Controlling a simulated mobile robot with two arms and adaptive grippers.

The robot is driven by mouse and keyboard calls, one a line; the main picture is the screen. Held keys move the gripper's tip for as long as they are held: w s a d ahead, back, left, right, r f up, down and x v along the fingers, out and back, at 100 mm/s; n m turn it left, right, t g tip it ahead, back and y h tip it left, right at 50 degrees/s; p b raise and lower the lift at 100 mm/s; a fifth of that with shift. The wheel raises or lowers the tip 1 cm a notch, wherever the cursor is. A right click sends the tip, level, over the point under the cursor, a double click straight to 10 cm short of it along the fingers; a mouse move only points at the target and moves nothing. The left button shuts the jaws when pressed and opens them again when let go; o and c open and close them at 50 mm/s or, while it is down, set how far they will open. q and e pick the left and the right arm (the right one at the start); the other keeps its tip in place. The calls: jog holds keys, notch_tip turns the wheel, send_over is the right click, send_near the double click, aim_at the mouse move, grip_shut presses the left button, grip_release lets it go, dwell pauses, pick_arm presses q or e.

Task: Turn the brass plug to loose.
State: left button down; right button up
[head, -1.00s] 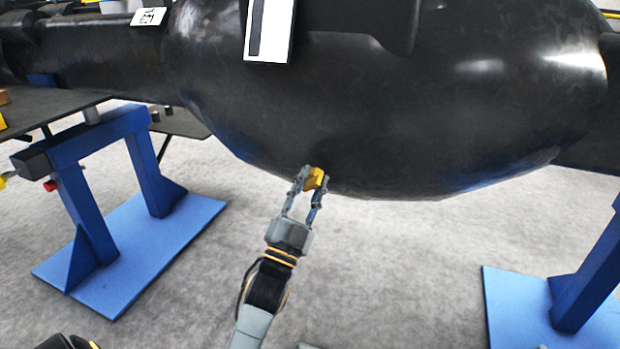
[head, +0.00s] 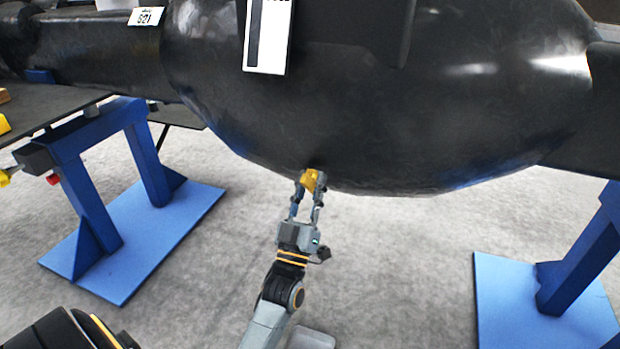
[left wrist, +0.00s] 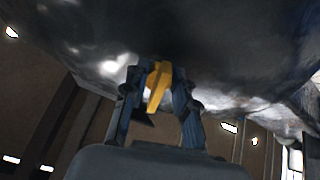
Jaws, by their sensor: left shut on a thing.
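The brass plug (head: 312,180) is a small yellow piece on the underside of the large black casting (head: 400,110). It also shows in the left wrist view (left wrist: 158,85), between the fingers and against the dark casting surface. My left gripper (head: 308,188) reaches up from below and is shut on the plug, with a finger on each side of it. The wrist view shows the same gripper (left wrist: 158,95) around the plug. The plug's seat in the casting is hard to make out. My right gripper is not in view.
Blue stands with flat blue base plates (head: 140,240) and (head: 520,305) stand left and right under the casting. A dark table (head: 50,108) with small yellow items is at the far left. White labels (head: 268,40) are on the casting.

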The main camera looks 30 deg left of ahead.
pick_arm(q)
jog(key=shift+n, duration=0.6)
jog(key=n+y+p, duration=0.1)
jog(key=n+p, duration=0.1)
jog(key=n, duration=0.2)
jog(key=shift+d+g, duration=0.15)
jog(key=shift+g, duration=0.25)
jog(key=shift+d+n+p, duration=0.1)
jog(key=shift+n+p, duration=0.45)
jog(key=shift+n, duration=1.25)
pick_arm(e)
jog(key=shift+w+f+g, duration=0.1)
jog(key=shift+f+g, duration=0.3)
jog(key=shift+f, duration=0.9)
pick_arm(q)
jog(key=c, duration=1.4)
grip_release()
jog(key=shift+c, duration=0.2)
jog(key=shift+y, duration=0.4)
jog(key=v, duration=1.2)
jog(key=shift+r, duration=0.15)
